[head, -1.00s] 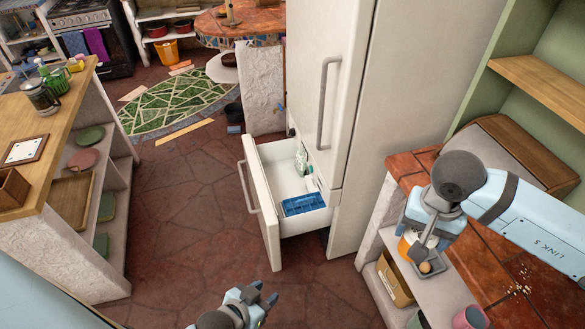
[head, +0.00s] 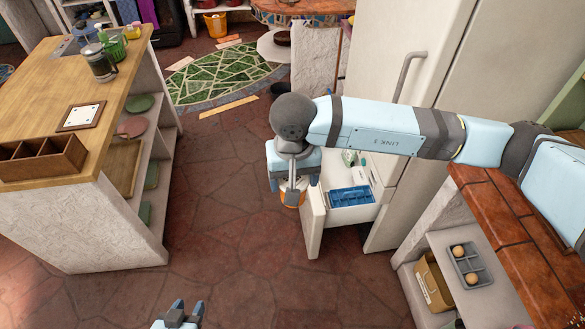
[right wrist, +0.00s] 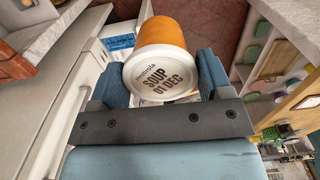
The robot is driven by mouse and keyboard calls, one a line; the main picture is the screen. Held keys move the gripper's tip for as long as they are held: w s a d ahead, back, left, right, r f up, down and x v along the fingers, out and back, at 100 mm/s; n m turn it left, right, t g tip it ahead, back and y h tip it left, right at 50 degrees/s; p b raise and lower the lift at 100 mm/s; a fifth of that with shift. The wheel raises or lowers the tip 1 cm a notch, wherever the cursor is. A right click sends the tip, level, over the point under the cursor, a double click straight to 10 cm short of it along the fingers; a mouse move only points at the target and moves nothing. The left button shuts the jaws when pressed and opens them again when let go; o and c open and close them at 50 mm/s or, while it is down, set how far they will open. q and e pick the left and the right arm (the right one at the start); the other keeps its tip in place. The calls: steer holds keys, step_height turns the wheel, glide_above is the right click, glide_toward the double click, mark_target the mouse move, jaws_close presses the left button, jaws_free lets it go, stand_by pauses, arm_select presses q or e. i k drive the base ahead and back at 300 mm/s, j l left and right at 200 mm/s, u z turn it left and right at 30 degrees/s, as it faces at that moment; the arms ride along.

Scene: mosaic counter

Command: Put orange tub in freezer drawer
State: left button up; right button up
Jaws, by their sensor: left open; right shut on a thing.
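The orange tub (right wrist: 163,35) has a white lid (right wrist: 162,77) marked "SOUP 01 DEC". My right gripper (right wrist: 158,82) is shut on it, with blue fingers on either side. In the head view the tub (head: 291,198) shows partly below my right gripper (head: 293,182), beside the front of the pulled-out freezer drawer (head: 342,216); my arm partly covers the drawer. The drawer holds a blue tray (head: 351,197) and a pale bottle (head: 349,158). My left gripper (head: 186,307) is open and empty at the bottom edge of the head view.
The white fridge (head: 440,60) stands behind the drawer. A wooden-topped island (head: 60,110) is at left. At right, a tiled counter (head: 490,205) has a shelf with a grey egg tray (head: 470,265) and a cardboard box (head: 433,283). The floor (head: 235,240) between is clear.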

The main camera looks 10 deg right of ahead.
mark_target(324, 177)
steer(key=i+j+u, duration=0.3)
steer(key=u, duration=0.15)
steer(key=i+j+u, duration=0.1)
steer(key=i+u, duration=0.35)
steer(key=i+z, duration=0.35)
steer(key=i, duration=0.2)
steer(key=i+z, duration=0.4)
steer(key=i, duration=0.2)
steer(key=i+z, duration=0.45)
steer(key=i+j+z, duration=0.4)
steer(key=i, duration=0.15)
steer(key=l, duration=0.1)
